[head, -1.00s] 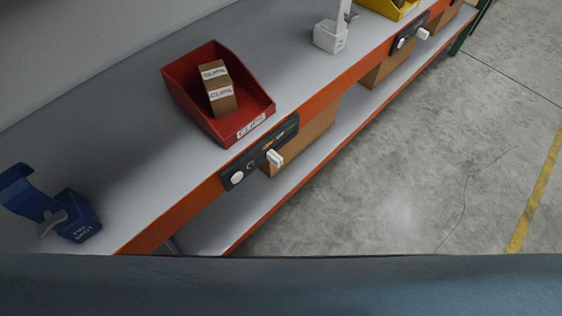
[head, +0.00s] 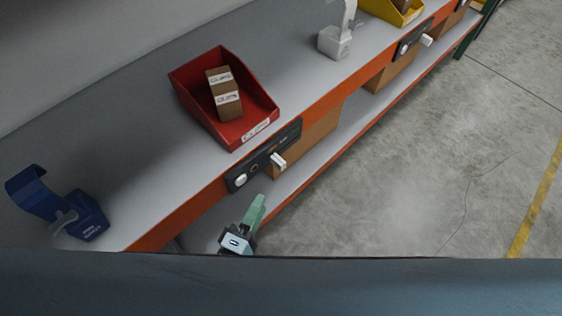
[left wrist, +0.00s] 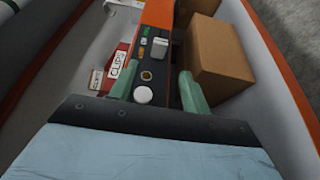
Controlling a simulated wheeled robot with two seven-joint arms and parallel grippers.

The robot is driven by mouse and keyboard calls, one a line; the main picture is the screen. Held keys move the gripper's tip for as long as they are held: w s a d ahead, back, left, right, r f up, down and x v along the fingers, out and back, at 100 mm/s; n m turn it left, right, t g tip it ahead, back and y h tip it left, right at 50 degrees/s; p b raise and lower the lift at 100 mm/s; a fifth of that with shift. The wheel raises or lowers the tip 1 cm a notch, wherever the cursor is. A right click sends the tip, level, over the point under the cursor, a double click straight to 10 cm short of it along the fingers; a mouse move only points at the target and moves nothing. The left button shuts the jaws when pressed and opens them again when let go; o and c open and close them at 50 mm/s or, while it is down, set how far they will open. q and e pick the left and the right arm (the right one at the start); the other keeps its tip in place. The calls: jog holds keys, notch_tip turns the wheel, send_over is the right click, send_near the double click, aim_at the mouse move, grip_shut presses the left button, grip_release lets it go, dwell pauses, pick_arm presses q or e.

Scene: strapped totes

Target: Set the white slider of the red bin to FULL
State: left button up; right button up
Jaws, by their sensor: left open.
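The red bin (head: 232,128) stands on the shelf with small brown boxes in it. Below its front, on the orange shelf edge, is a dark panel (head: 250,170) with the white slider (head: 278,160) and a round white knob (head: 240,180). In the left wrist view the slider (left wrist: 160,48) sits beside small coloured marks, whose words I cannot read; the knob (left wrist: 142,95) is nearer. My left gripper (head: 260,204) is below the panel in the head view. In the left wrist view its open, empty fingers (left wrist: 158,73) straddle the panel, short of the slider. My right gripper is not seen.
A cardboard box (left wrist: 218,62) is close beside the right finger on the lower shelf. A blue tape dispenser (head: 85,215) stands left of the bin and a white one (head: 335,42) right. A yellow bin (head: 400,12) with its own panel is farther along. The floor is clear.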

aim_at(279, 168)
pick_arm(q)
jog(key=x, duration=1.3)
jog(key=shift+w, duration=0.15)
jog(key=shift+c, duration=0.2)
grip_shut()
